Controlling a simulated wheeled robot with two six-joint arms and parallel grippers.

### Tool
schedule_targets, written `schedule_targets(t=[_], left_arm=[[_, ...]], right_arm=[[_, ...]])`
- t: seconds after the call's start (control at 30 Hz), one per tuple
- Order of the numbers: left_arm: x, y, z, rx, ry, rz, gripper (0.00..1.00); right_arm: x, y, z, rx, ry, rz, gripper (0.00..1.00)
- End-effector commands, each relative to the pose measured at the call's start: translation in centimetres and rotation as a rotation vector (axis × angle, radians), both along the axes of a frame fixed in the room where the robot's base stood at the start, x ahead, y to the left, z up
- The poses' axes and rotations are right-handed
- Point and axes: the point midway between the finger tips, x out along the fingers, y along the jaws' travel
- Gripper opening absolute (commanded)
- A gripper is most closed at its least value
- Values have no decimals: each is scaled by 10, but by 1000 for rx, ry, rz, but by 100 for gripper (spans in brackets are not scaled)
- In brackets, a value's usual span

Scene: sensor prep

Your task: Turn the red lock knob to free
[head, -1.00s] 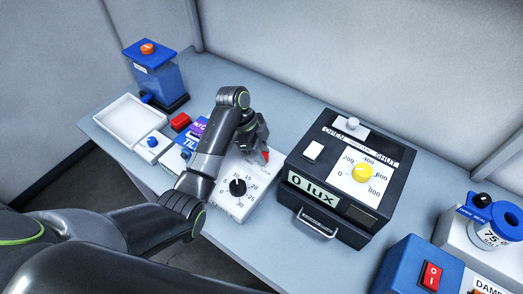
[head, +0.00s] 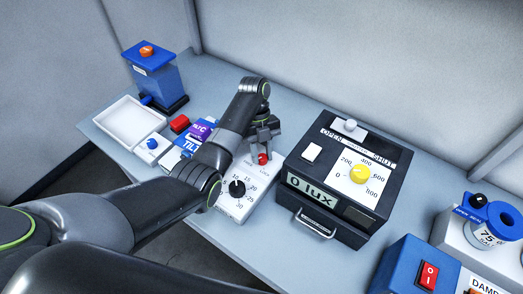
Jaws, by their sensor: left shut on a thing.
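The red lock knob (head: 263,159) sits at the far end of a white panel (head: 232,208), which also carries a black dial (head: 237,188) with numbers around it. My left gripper (head: 261,156) points down over the red knob and is shut on it, with the knob's front showing between the fingers. My right gripper is not in view.
Right of the panel stands a dark box (head: 340,180) with a "0 lux" display, yellow knob (head: 361,174) and front handle. A blue box with a red switch (head: 429,275) is front right.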

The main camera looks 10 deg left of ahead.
Motion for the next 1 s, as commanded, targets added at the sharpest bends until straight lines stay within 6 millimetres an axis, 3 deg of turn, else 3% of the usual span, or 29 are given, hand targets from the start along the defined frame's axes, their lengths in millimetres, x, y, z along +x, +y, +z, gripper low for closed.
schedule_targets(t=[0.5, 1.0], left_arm=[[0, -2, 0, 0, 1, -340, 5], [0, -2, 0, 0, 0, -404, 5]], right_arm=[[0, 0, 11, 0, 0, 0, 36], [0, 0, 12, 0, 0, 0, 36]])
